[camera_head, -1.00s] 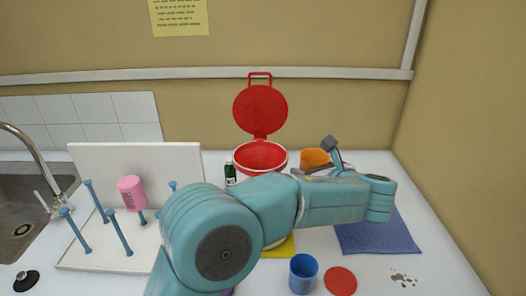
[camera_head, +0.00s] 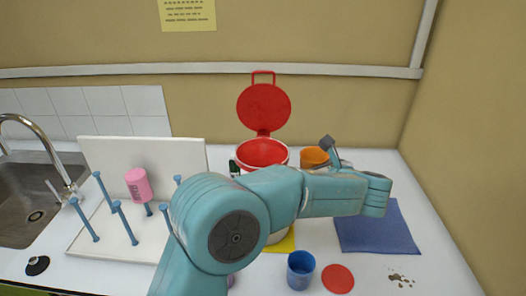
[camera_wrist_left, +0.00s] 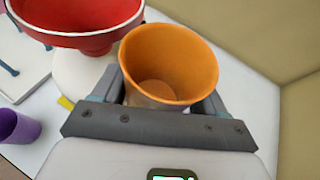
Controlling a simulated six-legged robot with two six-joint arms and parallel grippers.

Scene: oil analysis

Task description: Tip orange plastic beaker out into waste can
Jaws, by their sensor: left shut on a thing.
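My left gripper (camera_wrist_left: 165,110) is shut on the orange plastic beaker (camera_wrist_left: 172,58), with one finger on each side of it. The beaker's mouth faces up, close to upright; I cannot tell whether liquid is inside. In the head view the beaker (camera_head: 313,155) is just right of the waste can's red rim (camera_head: 262,152), partly hidden by my left arm. The can's red lid (camera_head: 264,107) stands open behind it. In the wrist view the can's red funnel-like rim (camera_wrist_left: 80,38) is left of the beaker. My right gripper is not in view.
A white peg rack (camera_head: 105,240) with a pink beaker (camera_head: 138,185) stands left, near the sink (camera_head: 30,195). A blue cup (camera_head: 301,270), a red disc (camera_head: 338,279), a blue cloth (camera_head: 375,232) and brown spots are at right. A purple cup (camera_wrist_left: 18,126) shows in the wrist view.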

